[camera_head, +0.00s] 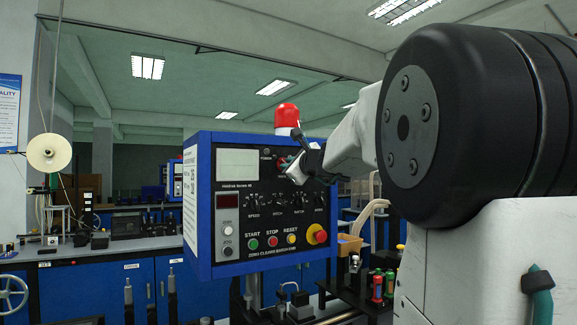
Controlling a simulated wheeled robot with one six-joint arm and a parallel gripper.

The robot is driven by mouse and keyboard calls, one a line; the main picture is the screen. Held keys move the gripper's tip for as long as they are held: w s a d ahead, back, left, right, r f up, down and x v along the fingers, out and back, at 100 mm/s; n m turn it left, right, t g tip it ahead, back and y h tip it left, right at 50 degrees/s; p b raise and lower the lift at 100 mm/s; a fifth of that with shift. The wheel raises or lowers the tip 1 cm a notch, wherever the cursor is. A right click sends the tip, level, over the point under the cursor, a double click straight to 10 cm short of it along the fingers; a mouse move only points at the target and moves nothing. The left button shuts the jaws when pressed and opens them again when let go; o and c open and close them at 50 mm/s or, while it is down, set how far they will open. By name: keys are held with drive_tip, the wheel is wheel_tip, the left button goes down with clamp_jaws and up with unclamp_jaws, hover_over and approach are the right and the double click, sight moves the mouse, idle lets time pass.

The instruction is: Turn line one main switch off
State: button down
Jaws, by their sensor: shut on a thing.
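A blue control box (205,255) with a black front panel stands in the middle of the camera_head view. Its panel carries a blank screen (237,164), a row of small knobs, green, red and yellow buttons and a red emergency knob (317,234) on a yellow ring. My gripper (294,168) is at the panel's upper right, its jaws shut on the main switch. The jaws hide the switch, so its position cannot be read.
A red beacon (287,116) stands on the box's top close behind my gripper. A similar blue box (174,180) is farther back. A bench (115,250) with blue cabinets runs along the left. Red and green bottles (378,286) stand right of the box.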

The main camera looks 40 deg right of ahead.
drive_tip(key=c, duration=1.5)
unclamp_jaws()
drive_tip(key=v, duration=0.7)
drive_tip(key=shift+s, duration=0.35)
drive_tip(key=shift+a, duration=0.1)
